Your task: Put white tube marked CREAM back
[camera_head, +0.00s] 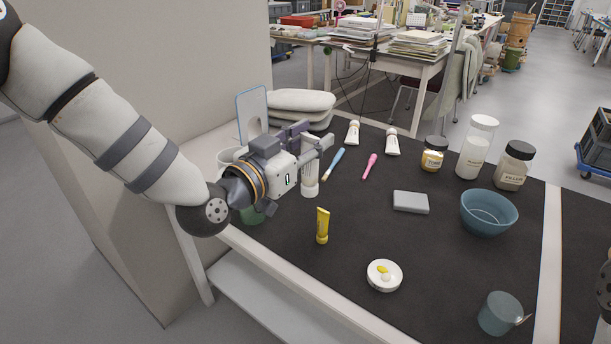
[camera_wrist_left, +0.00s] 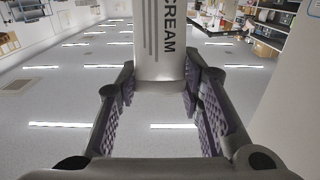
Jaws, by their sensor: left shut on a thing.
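The white tube marked CREAM (camera_wrist_left: 160,45) stands between the two finger pads in the left wrist view, with its dark lettering running lengthwise. My left gripper (camera_head: 312,152) is shut on it. In the head view the tube (camera_head: 310,180) hangs roughly upright below the fingers, near the left part of the dark mat. I cannot tell whether its lower end touches the mat. The fingers partly hide its upper part. Two other white tubes (camera_head: 352,133) (camera_head: 392,142) are at the back of the mat; their labels are too small to read.
On the mat (camera_head: 290,270) are a yellow tube (camera_head: 322,226), a white dish (camera_head: 385,275), a grey block (camera_head: 411,202), a blue bowl (camera_head: 488,213), a teal cup (camera_head: 499,314), a blue tool (camera_head: 334,163) and a pink tool (camera_head: 369,166). Jars stand at back right.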

